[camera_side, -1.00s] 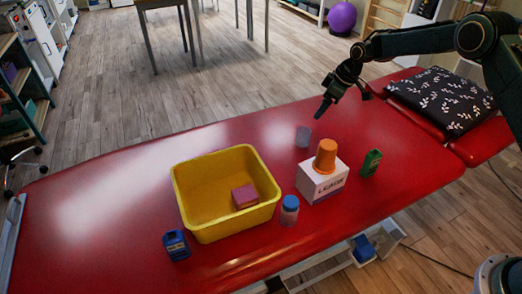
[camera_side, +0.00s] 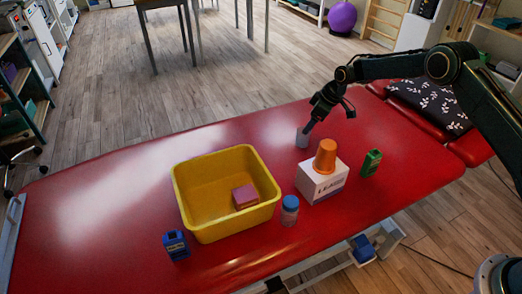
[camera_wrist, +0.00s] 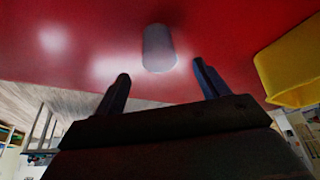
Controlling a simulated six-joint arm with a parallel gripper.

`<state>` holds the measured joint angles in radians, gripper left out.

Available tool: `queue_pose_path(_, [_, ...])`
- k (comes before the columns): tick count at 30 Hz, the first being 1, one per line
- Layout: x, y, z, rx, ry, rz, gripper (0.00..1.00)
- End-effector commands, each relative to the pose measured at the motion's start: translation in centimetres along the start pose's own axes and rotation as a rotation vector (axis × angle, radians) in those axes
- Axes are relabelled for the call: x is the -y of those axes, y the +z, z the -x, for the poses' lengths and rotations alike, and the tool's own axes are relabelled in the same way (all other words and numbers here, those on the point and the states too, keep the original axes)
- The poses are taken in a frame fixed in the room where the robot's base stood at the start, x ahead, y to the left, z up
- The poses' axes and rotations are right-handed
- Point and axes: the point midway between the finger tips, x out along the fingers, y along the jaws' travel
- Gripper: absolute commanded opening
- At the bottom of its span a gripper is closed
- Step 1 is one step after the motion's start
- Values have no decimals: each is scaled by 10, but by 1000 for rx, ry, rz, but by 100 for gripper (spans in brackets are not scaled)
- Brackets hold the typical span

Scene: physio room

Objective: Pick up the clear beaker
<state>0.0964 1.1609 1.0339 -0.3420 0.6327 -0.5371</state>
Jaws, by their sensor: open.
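The clear beaker (camera_side: 302,138) stands on the red treatment table (camera_side: 110,200), behind the white box. My gripper (camera_wrist: 160,78) is open there, with nothing between the fingers. Whether a finger touches the beaker cannot be told.
A white box (camera_side: 322,182) with an orange cup (camera_side: 325,156) on top stands in front of the beaker.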

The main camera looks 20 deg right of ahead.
Motion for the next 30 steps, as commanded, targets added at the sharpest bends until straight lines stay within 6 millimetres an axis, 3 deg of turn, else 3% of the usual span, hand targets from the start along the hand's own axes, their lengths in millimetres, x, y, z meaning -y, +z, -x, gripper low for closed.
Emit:
queue_pose_path(17, [0, 0, -18, 1, -1, 0, 73])
queue_pose_path(30, [-1, -1, -56, 1, 0, 1, 73])
